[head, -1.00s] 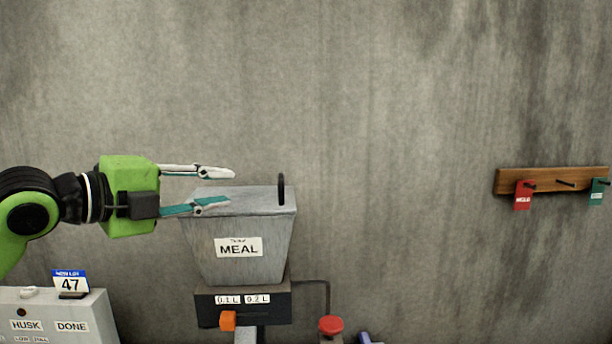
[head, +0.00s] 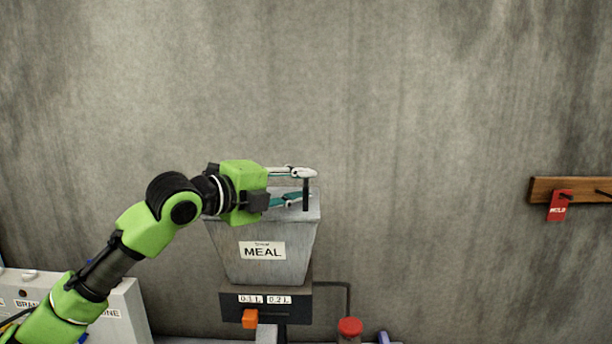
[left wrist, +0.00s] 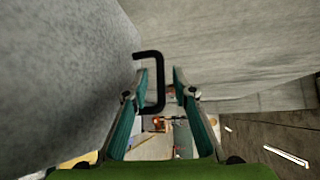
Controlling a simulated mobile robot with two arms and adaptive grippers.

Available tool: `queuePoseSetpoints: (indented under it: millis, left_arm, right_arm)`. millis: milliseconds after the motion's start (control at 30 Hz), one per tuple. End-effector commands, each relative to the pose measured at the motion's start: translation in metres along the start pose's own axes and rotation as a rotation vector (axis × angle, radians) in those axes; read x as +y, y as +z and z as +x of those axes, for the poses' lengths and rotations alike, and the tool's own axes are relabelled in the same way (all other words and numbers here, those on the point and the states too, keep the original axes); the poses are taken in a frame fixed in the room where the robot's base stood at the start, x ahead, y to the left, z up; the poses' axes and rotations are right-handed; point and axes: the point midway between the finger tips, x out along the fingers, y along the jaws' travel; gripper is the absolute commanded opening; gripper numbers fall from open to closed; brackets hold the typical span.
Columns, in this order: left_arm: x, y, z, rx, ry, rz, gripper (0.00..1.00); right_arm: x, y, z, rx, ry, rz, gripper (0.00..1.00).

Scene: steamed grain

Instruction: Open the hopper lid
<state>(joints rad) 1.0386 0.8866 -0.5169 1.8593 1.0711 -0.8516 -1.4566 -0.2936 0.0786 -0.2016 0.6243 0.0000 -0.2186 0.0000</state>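The grey hopper (head: 262,262) labelled MEAL stands against the wall, and its lid (head: 270,215) lies shut on top. A dark upright handle (head: 306,192) rises at the lid's right end. My left gripper (head: 309,186) is above the lid, its open fingers on either side of the handle. In the left wrist view the handle (left wrist: 161,82) shows as a dark bracket standing out from the grey lid (left wrist: 60,70), between the fingertips (left wrist: 160,78). A gap shows on both sides of the bar. My right gripper is not in view.
Below the hopper are a dark base with number labels (head: 264,299), an orange block (head: 250,318) and a red button (head: 350,326). A wooden rail (head: 570,190) with a red tag (head: 559,206) is on the wall at right. A labelled grey box (head: 130,305) stands lower left.

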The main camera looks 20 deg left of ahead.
Motion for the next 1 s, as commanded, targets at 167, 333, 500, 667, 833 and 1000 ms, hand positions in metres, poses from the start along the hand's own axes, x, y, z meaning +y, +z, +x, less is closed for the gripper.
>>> queuePoseSetpoints:
  millis: [167, 333, 500, 667, 833, 1000]
  left_arm:
    - [-0.001, 0.000, 0.015, 0.000, 0.000, -0.001, 0.25]
    - [0.000, 0.000, 0.018, 0.000, -0.001, 0.001, 0.25]
    - [0.000, 0.000, 0.017, 0.000, 0.000, 0.001, 0.20]
    - [0.001, 0.000, 0.017, 0.000, 0.000, 0.000, 0.00]
    - [0.000, 0.000, 0.017, 0.000, -0.001, -0.002, 0.00]
    - [-0.005, 0.002, 0.015, 0.000, -0.022, -0.023, 0.00]
  right_arm:
    - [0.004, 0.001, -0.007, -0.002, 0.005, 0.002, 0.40]
    - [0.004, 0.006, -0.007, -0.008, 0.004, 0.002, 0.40]
    - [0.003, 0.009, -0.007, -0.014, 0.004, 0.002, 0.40]
    - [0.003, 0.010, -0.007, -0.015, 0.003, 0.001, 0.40]
    - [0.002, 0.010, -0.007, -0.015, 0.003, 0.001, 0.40]
    - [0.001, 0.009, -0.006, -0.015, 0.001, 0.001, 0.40]
